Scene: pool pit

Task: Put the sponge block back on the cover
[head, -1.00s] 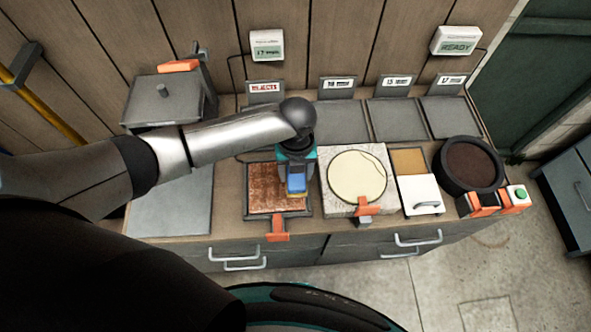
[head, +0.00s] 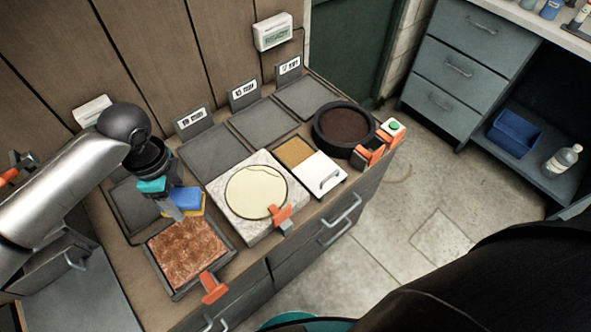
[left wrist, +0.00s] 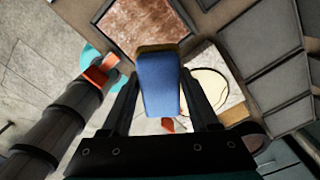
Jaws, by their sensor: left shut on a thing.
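The sponge block (head: 188,199) is blue with a yellow layer. My left gripper (head: 177,206) is shut on it and holds it near the back edge of a rust-brown plate (head: 187,250). In the left wrist view the sponge block (left wrist: 158,84) sits between both fingers, its blue side to the camera. It looks raised above the bench; the exact gap I cannot tell. A white cover with a handle (head: 320,173) lies on the bench to the right, beside a tan pad (head: 292,152). Whether it is the task's cover I cannot tell. My right gripper is out of view.
A stone slab with a cream disc (head: 245,221) lies between the rust plate and the white cover. A dark round pan (head: 344,130) stands further right. Grey plates (head: 263,123) with upright labels line the back. Orange clamps (head: 213,288) stick out at the front edge.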

